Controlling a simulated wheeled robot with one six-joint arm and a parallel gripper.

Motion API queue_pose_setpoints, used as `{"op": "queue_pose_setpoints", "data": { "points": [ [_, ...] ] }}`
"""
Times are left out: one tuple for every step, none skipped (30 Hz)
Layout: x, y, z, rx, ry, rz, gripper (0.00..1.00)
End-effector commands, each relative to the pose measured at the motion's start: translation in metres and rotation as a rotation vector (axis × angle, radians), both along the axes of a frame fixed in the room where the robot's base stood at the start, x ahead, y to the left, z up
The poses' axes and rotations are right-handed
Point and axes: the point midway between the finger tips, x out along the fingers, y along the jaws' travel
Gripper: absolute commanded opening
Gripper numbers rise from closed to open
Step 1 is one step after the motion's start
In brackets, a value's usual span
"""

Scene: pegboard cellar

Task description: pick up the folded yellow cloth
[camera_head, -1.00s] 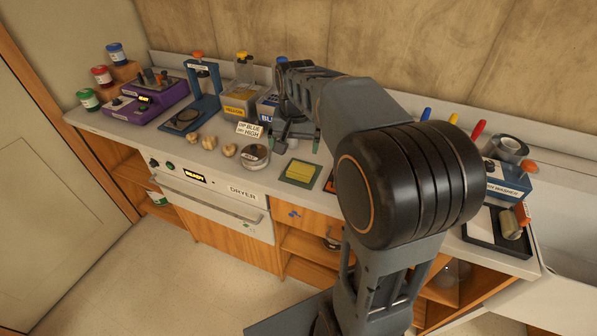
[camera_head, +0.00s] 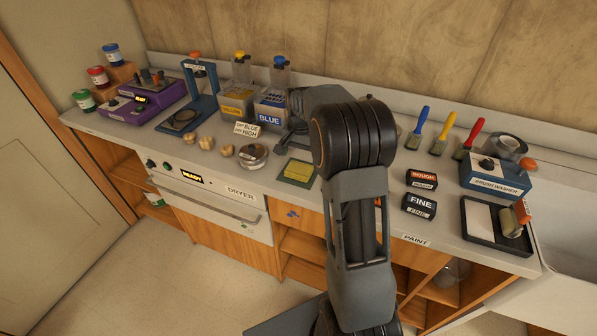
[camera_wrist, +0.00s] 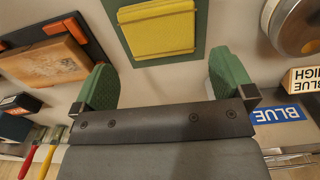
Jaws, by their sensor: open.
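The folded yellow cloth (camera_head: 298,171) lies on a small dark green mat (camera_head: 284,179) near the counter's front edge. In the wrist view the cloth (camera_wrist: 157,28) is at the top middle, on the green mat (camera_wrist: 193,52). My gripper (camera_wrist: 163,66) is open and empty, its two green-padded fingers apart. The cloth lies beyond the fingertips in that view, roughly centred between them and not gripped. In the head view my arm mostly hides the gripper, which is behind the mat.
A round tin (camera_head: 253,156) stands left of the mat, beside a "DIP BLUE" sign (camera_head: 247,129). A tan block (camera_wrist: 45,65) on a dark tray is on the mat's other side.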

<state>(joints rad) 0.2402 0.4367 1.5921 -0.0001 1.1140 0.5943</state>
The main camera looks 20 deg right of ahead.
Motion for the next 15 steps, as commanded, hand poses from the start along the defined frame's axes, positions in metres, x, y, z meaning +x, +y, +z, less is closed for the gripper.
{"op": "queue_pose_setpoints", "data": {
  "points": [
    [0.000,0.000,-0.002,0.000,0.000,0.000,1.00],
    [0.000,0.000,-0.003,0.001,0.001,0.000,1.00],
    [0.000,0.000,-0.006,0.000,0.001,0.000,1.00],
    [0.001,0.000,-0.009,0.001,0.001,0.001,1.00],
    [0.001,-0.001,-0.012,0.000,0.001,0.001,1.00],
    [0.001,-0.001,-0.018,0.001,0.002,0.001,1.00],
    [0.002,-0.001,-0.022,0.001,0.002,0.001,1.00],
    [0.002,-0.002,-0.026,0.001,0.003,0.001,1.00],
    [0.002,-0.002,-0.032,0.001,0.002,0.001,1.00],
    [0.003,-0.002,-0.036,0.001,0.002,0.001,1.00],
    [0.003,-0.002,-0.040,0.000,0.003,0.001,1.00],
    [0.003,-0.002,-0.044,0.000,0.001,0.001,1.00],
    [0.003,-0.002,-0.046,0.000,0.000,0.001,1.00],
    [0.003,-0.002,-0.048,0.000,0.000,0.001,1.00],
    [0.003,-0.002,-0.050,0.000,0.000,0.001,1.00]
  ]
}}
